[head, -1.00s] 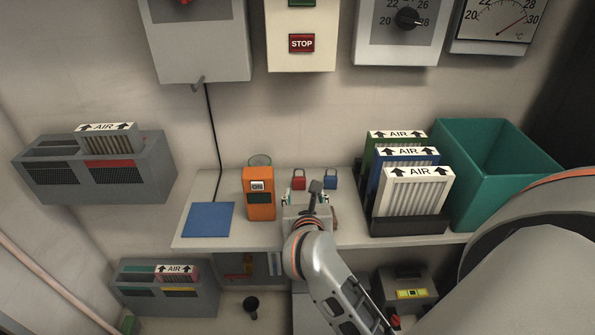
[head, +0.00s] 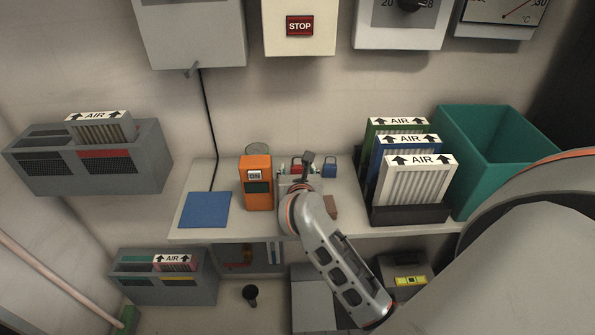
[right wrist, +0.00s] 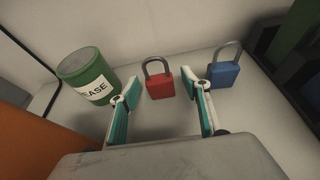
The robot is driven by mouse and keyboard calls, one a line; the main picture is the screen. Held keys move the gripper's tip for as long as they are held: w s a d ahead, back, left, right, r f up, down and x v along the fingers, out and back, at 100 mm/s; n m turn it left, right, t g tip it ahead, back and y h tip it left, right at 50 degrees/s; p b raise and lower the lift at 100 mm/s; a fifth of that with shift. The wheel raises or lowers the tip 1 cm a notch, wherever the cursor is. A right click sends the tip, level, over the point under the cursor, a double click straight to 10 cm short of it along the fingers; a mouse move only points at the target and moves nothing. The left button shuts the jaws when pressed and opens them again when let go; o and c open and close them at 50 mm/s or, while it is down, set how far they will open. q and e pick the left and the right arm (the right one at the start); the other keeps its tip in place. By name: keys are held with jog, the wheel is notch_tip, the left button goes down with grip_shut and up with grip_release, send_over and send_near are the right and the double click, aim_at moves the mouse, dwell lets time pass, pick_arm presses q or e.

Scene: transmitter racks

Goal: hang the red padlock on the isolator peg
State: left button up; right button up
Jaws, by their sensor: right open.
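The red padlock (right wrist: 159,86) stands upright on the shelf, shackle up, in the right wrist view. In the head view the red padlock (head: 297,169) is partly hidden by my right gripper (head: 302,171). That gripper is open, its two teal-padded fingers (right wrist: 158,88) pointing at the padlock, one to each side of it; I see no grip on it. A small grey peg (head: 192,70) juts from the underside of the grey wall box (head: 190,35) at upper left; it looks empty. My left gripper is out of view.
A blue padlock (right wrist: 224,74) stands close right of the red one, a green tin (right wrist: 90,78) to its left. An orange meter (head: 257,183) and blue mat (head: 205,210) lie left along the shelf (head: 235,232). Filters (head: 415,185) and a teal bin (head: 490,150) stand right.

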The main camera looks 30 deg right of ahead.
aim_at(298, 168)
jog(key=c, duration=1.2)
jog(key=shift+c, duration=0.2)
notch_tip(298, 168, up, 20)
jog(key=p, duration=0.4)
